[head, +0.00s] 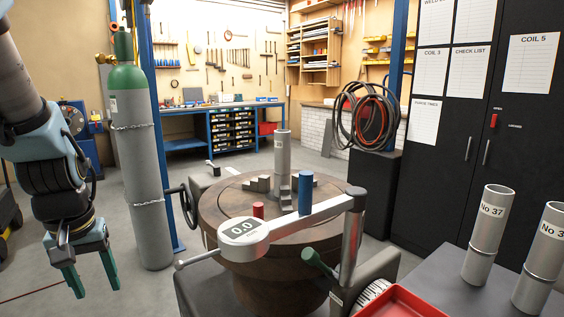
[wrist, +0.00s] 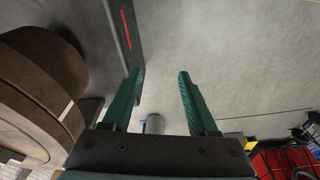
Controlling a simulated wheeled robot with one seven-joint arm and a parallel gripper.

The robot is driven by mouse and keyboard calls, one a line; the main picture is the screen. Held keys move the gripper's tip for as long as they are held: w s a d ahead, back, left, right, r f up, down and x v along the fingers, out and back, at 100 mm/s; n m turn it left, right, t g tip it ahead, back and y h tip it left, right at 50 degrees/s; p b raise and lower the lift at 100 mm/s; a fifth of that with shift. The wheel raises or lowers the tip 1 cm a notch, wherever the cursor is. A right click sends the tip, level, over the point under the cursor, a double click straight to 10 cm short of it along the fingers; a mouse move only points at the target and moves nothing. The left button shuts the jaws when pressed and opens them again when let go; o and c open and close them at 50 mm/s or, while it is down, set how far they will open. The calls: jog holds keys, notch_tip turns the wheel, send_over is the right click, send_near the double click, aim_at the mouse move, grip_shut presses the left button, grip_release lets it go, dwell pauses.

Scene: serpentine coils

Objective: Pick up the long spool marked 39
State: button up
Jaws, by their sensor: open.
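Two long grey metal spools stand upright on a dark grey surface at the lower right of the head view. The left one (head: 488,235) is marked No 37. The right one (head: 542,265) reads "No 3", its last digit cut off by the picture edge, so I cannot tell whether it is 39. Another grey spool (head: 282,160) stands upright in the round turntable, its small label unreadable. My gripper (head: 95,290) hangs at the far left with green fingers pointing down, open and empty. The wrist view also shows my gripper (wrist: 160,75), its fingers apart; no marked spool shows there.
A brown round turntable (head: 222,205) with a measuring arm and gauge (head: 243,230) fills the middle, between my gripper and the right-hand spools. A grey gas cylinder (head: 145,190) stands beside my arm. A red tray (head: 400,302) lies at the lower right. Black cabinets (head: 455,185) stand behind.

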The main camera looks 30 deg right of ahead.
aim_at(280, 137)
jog(key=shift+o, duration=0.3)
